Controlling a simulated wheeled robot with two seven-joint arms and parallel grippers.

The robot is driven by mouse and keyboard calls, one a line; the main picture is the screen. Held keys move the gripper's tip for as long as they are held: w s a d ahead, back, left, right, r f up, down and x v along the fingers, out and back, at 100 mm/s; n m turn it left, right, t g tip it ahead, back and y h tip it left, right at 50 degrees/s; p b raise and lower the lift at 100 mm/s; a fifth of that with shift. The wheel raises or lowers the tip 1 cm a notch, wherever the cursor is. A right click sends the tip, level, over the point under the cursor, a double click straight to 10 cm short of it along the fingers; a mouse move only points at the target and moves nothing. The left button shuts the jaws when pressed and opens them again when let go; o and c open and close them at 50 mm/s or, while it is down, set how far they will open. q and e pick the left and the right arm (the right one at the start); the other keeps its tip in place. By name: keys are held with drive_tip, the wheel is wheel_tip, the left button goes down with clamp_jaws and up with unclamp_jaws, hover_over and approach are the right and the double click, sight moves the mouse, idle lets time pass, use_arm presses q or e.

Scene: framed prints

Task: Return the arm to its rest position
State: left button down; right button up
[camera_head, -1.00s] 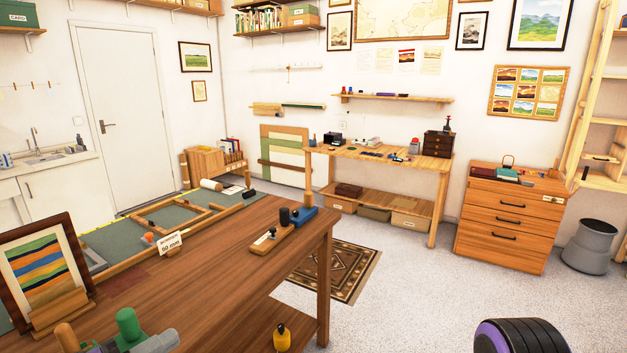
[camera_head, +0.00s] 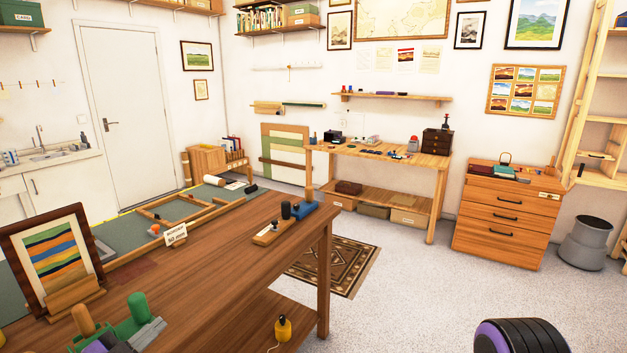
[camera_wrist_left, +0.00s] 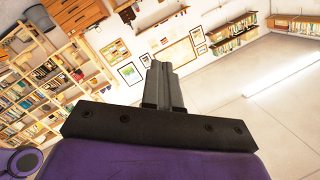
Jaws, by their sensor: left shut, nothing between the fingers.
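My left gripper (camera_wrist_left: 162,88) shows in the left wrist view. Its two grey fingers are together with nothing between them, and free air lies around them. Beyond it are the far wall with framed prints (camera_wrist_left: 129,73) and tall wooden shelving. In the head view I cannot make out the left gripper's fingers. A rounded black and purple part of my own body shows at the bottom right of that view. My right gripper is in neither view.
A wooden table (camera_head: 200,285) fills the lower left, holding a framed striped picture (camera_head: 17,262), a green-handled tool (camera_head: 139,308) and a wooden block with dark knobs. A drawer cabinet (camera_head: 505,225) and a grey bin (camera_head: 587,243) stand right.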

use_arm(q)
drive_tip(key=s+a+f+n+g+y+b, duration=0.1)
drive_tip(key=s+f+n+g+y+b, duration=0.2)
drive_tip(key=f+n, duration=0.65)
drive_tip(key=s+a+f+n+g+y+b, duration=0.15)
drive_tip(key=f+n+y, duration=0.35)
drive_tip(key=f, duration=0.8)
drive_tip(key=s+d+f+n+g+b, duration=0.1)
drive_tip(key=s+f+g, duration=0.3)
drive_tip(key=s+f, duration=0.6)
drive_tip(key=s+d+f+n+g+y+b, duration=0.1)
drive_tip(key=s+f+n+g+b, duration=0.1)
drive_tip(key=s+f, duration=0.9)
drive_tip(key=shift+s+d+g+b, duration=0.25)
drive_tip(key=shift+s+g+b, duration=0.65)
drive_tip(key=shift+g, duration=0.35)
